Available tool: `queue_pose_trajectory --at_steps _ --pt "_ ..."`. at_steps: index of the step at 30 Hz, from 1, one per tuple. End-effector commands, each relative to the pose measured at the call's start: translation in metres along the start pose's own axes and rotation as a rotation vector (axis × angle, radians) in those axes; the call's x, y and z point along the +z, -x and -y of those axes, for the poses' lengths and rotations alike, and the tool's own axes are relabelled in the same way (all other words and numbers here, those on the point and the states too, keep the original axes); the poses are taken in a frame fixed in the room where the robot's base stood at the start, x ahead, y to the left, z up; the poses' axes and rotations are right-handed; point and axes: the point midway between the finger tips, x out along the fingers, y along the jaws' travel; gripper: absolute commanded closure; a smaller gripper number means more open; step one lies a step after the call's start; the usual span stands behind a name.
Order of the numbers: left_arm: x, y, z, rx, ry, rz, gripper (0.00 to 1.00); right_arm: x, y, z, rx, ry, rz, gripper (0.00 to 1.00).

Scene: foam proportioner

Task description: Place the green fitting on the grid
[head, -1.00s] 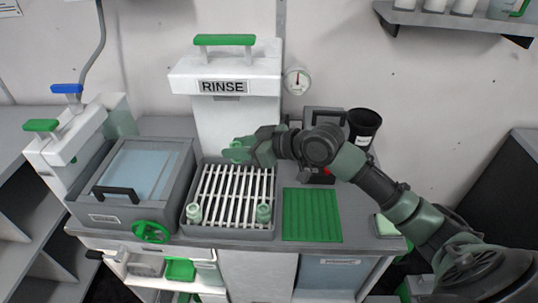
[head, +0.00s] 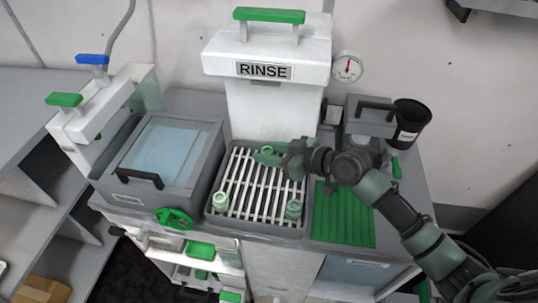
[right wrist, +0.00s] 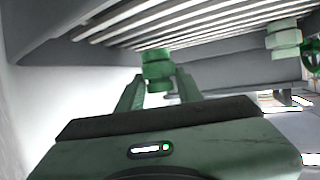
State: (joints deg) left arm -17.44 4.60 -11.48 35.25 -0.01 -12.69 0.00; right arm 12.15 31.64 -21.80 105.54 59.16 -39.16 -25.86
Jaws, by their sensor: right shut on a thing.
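My right gripper (head: 265,156) is shut on the green fitting (right wrist: 157,69), which sits upright between the fingertips in the right wrist view. In the head view, the gripper and fitting are over the back part of the grid (head: 250,205), a grey tray with white bars. The gripper's fingers partly hide the fitting there. I cannot tell whether the fitting touches the bars. My left gripper is not in view.
The white RINSE unit (head: 265,60) stands right behind the grid. A grey basin with a lid (head: 160,150) is at left and a green ribbed mat (head: 343,215) at right. A black cup (head: 408,120) and a gauge (head: 347,66) are farther back.

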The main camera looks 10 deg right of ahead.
Motion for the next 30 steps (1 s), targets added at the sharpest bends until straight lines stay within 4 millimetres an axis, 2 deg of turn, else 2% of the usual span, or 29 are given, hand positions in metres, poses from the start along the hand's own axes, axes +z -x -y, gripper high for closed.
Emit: queue_pose_trajectory --at_steps 3,15,16,18,30 --pt "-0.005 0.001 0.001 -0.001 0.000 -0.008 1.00 0.013 -0.005 0.000 0.000 -0.003 0.000 1.00" --pt "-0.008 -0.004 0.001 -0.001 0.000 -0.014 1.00 0.019 -0.008 0.000 0.000 0.000 -0.001 1.00" --pt "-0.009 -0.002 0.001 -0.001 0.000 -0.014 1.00 0.018 -0.007 0.000 0.000 0.000 -0.001 0.56" --pt "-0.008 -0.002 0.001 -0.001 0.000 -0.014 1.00 0.017 -0.007 0.000 0.000 0.000 -0.001 0.43" --pt "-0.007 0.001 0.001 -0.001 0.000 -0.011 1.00 0.015 -0.003 -0.001 0.001 0.001 0.000 0.43"
